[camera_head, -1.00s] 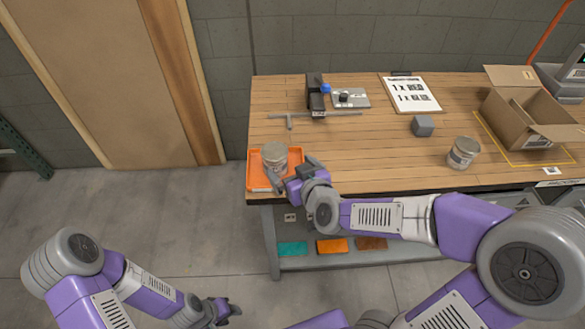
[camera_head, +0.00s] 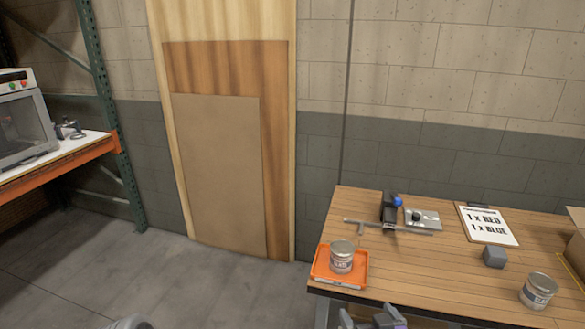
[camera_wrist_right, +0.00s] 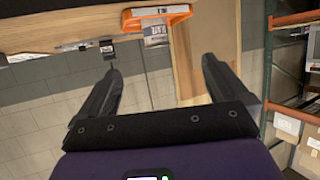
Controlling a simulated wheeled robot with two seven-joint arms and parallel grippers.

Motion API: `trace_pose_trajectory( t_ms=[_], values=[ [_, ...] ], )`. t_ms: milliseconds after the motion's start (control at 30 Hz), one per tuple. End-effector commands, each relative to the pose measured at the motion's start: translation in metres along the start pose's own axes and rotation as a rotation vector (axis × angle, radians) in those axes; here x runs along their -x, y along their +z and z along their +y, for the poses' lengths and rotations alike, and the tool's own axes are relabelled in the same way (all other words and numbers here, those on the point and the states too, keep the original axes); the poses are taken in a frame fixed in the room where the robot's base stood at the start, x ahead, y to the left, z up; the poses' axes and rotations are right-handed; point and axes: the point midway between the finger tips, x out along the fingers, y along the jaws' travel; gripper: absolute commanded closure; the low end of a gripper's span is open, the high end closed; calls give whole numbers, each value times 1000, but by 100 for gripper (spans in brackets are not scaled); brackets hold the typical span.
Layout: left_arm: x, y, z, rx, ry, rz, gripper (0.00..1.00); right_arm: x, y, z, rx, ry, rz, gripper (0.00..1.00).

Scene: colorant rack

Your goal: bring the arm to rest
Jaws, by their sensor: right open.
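My right gripper (camera_head: 375,319) shows at the bottom edge of the head view, in front of the workbench and below the orange tray (camera_head: 320,270). In the right wrist view its two fingers (camera_wrist_right: 160,70) are spread apart with nothing between them. A lidded metal can (camera_head: 341,259) stands upright on the orange tray, apart from the gripper. The tray also shows at the top of the wrist view (camera_wrist_right: 130,22). My left gripper is not in view; only a rounded grey piece of my own arm shows at the bottom left.
The wooden workbench (camera_head: 440,275) carries a second can (camera_head: 538,290), a grey cube (camera_head: 494,257), a sign (camera_head: 488,225), a small device (camera_head: 422,219) and a cardboard box (camera_head: 577,245) at the right edge. An orange-edged shelf (camera_head: 60,165) stands far left. The floor between is clear.

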Motion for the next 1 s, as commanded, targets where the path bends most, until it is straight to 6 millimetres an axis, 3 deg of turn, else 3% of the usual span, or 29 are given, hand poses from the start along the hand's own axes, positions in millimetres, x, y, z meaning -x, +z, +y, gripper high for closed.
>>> trace_pose_trajectory(
  t_ms=[267, 467, 633, 800, 900, 1000],
  values=[
    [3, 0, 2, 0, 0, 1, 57, -26, 58, -7, -17, -13, -175, 0],
    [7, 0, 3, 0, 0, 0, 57, -41, 117, -14, -57, -28, -341, 0],
    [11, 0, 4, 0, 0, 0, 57, -46, 201, -24, -144, -49, -568, 0],
    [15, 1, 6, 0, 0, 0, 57, -27, 295, -46, -289, -77, -831, 0],
    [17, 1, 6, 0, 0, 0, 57, -9, 338, -62, -378, -92, -959, 0],
    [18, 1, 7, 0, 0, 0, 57, 7, 366, -76, -449, -105, -1053, 0]
  ],
)
